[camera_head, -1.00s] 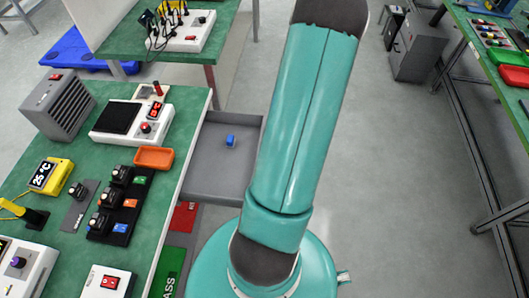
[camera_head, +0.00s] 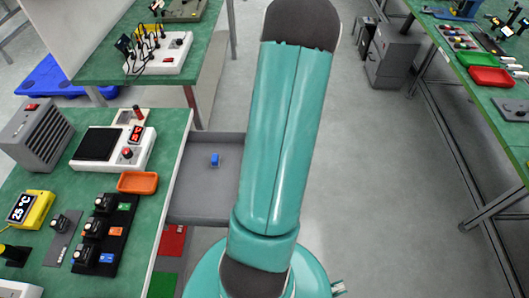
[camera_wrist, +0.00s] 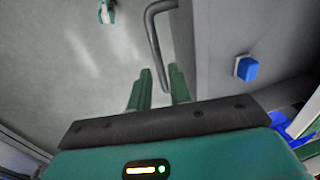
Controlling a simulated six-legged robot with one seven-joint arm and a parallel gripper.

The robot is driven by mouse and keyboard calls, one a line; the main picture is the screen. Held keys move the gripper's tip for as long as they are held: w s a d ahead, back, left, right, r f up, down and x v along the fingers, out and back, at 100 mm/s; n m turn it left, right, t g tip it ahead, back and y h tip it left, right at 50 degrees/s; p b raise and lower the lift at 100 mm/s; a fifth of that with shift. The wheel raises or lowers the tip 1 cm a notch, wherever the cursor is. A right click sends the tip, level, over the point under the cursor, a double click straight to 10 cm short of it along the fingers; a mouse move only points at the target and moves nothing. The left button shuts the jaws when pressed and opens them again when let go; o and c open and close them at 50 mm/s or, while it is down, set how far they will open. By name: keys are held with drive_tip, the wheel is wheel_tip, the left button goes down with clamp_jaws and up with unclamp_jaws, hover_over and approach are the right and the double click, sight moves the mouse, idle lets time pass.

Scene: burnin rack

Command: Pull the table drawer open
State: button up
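The grey table drawer (camera_head: 195,207) stands pulled out from the right side of the green-topped table (camera_head: 60,180) in the head view. A small blue block (camera_head: 214,160) lies inside it. My arm covers the drawer's right end, and my gripper is hidden there. In the wrist view my gripper (camera_wrist: 160,80) has its two green fingers apart, with nothing clamped between them. The grey bar handle (camera_wrist: 153,38) runs from the drawer front down toward the gap between the fingers. I cannot tell whether they touch. The blue block (camera_wrist: 246,68) shows at the right.
The table carries an orange tray (camera_head: 138,182), a white instrument (camera_head: 110,163), a grey heater-like box (camera_head: 37,135) and black modules. Another green table (camera_head: 100,62) stands behind. A long bench (camera_head: 510,120) is at the right. Floor (camera_head: 370,200) between is clear.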

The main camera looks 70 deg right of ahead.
wheel_tip(320, 180, up, 12)
drive_tip(key=s, duration=0.2)
drive_tip(key=shift+d+f, duration=0.25)
drive_tip(key=shift+d, duration=0.1)
drive_tip(key=shift+w, duration=0.1)
drive_tip(key=w+a+r+n+h, duration=0.2)
drive_tip(key=w+a+r+n, duration=0.5)
drive_tip(key=w+a+r, duration=0.8)
drive_tip(key=a+r+n+t, duration=0.1)
drive_tip(key=a+r+n, duration=0.2)
drive_tip(key=a, duration=0.8)
drive_tip(key=a+r+n+t+y, duration=0.1)
drive_tip(key=a+r+n, duration=0.3)
drive_tip(key=a, duration=0.6)
wheel_tip(320, 180, up, 2)
drive_tip(key=shift+s+a+r+t, duration=0.2)
drive_tip(key=shift+s+a+t, duration=0.15)
drive_tip(key=shift+t, duration=0.45)
